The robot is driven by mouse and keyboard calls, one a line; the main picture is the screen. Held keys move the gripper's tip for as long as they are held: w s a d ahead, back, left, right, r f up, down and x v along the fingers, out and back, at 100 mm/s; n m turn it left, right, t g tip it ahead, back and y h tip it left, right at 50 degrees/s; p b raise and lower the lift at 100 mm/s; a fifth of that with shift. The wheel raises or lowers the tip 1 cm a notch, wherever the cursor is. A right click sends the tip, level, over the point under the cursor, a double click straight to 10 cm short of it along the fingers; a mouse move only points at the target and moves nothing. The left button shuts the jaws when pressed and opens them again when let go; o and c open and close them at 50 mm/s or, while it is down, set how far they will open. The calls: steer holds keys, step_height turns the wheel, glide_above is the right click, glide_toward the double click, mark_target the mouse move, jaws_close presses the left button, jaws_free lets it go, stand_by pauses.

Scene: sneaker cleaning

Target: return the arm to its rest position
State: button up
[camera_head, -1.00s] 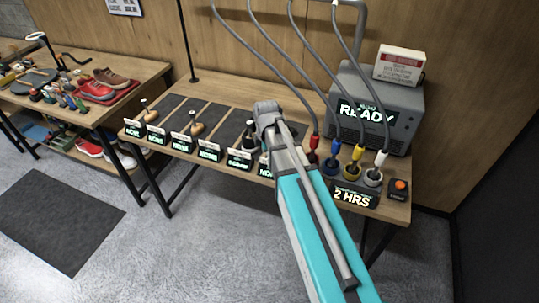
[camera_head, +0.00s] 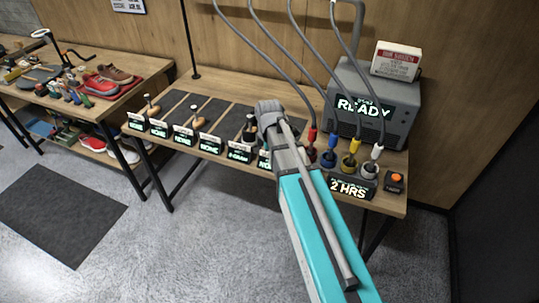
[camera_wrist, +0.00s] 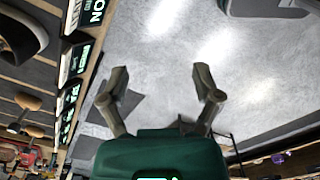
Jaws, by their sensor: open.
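In the wrist view my gripper (camera_wrist: 160,85) is open, its two fingers spread wide with nothing between them. Beyond the fingers is the bare grey floor. The edge of the workbench with its lit labels runs along the left of that view. In the head view my teal arm reaches up from the bottom right, its grey joint in front of the workbench (camera_head: 238,87). My gripper itself cannot be made out in the head view.
The workbench holds brushes on dark mats, lit labels, a grey READY machine (camera_head: 372,110) with hoses, a 2 HRS display (camera_head: 350,188) and an orange button (camera_head: 396,179). A second table (camera_head: 60,55) with shoes stands left. Open floor (camera_head: 210,235) lies in front, with a dark mat (camera_head: 60,213).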

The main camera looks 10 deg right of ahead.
steer(key=shift+s, duration=0.1)
stand_by(0.4)
steer(key=s+m, duration=1.2)
steer(key=m, duration=0.6)
steer(key=shift+a, duration=0.2)
stand_by(1.4)
